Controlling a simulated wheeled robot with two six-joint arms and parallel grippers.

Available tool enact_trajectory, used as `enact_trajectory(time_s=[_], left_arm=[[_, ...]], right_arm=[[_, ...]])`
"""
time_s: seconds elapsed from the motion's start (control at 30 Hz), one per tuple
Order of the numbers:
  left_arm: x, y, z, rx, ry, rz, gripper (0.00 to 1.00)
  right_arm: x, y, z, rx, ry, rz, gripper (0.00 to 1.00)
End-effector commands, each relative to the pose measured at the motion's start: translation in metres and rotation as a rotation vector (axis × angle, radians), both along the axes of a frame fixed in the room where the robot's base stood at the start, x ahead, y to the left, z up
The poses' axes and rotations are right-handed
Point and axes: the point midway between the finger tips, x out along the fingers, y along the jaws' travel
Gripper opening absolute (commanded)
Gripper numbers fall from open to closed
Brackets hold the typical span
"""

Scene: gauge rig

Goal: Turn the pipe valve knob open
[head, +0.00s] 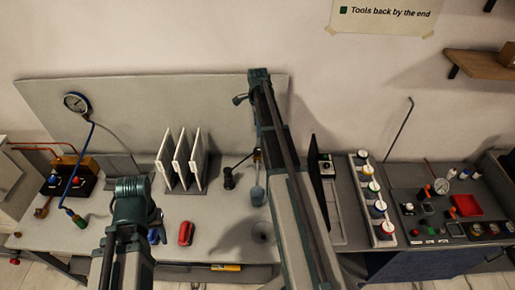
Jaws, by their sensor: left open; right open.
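A red knob-like part (15,261) shows low at the left edge. I cannot tell which of these is the pipe valve knob, or how it is turned. My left arm rises from the bottom, right of these parts. My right arm reaches up across the middle. I make out no fingers of either gripper.
A round gauge (77,103) on the back panel has a blue hose (78,165) down to the bench. A knob strip (370,190) and control panel (445,212) are at right.

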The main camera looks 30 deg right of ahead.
Motion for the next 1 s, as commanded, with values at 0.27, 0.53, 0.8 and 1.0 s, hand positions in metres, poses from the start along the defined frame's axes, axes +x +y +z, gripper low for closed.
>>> enact_trajectory(time_s=[0.27,0.53,0.8,1.0], left_arm=[[0.0,0.0,-0.034,0.0,0.0,-0.01,0.5],[0.001,0.0,-0.073,0.0,-0.003,-0.006,0.5],[0.001,0.0,-0.112,0.0,-0.004,-0.008,0.5],[0.001,0.0,-0.131,0.001,-0.003,-0.013,0.5]], right_arm=[[0.0,0.0,-0.034,0.0,0.0,0.002,0.77],[0.0,0.0,-0.073,0.0,0.0,0.002,0.77],[0.0,0.0,-0.112,0.0,0.0,0.002,0.77],[0.0,0.0,-0.131,0.0,0.0,0.002,0.77]])
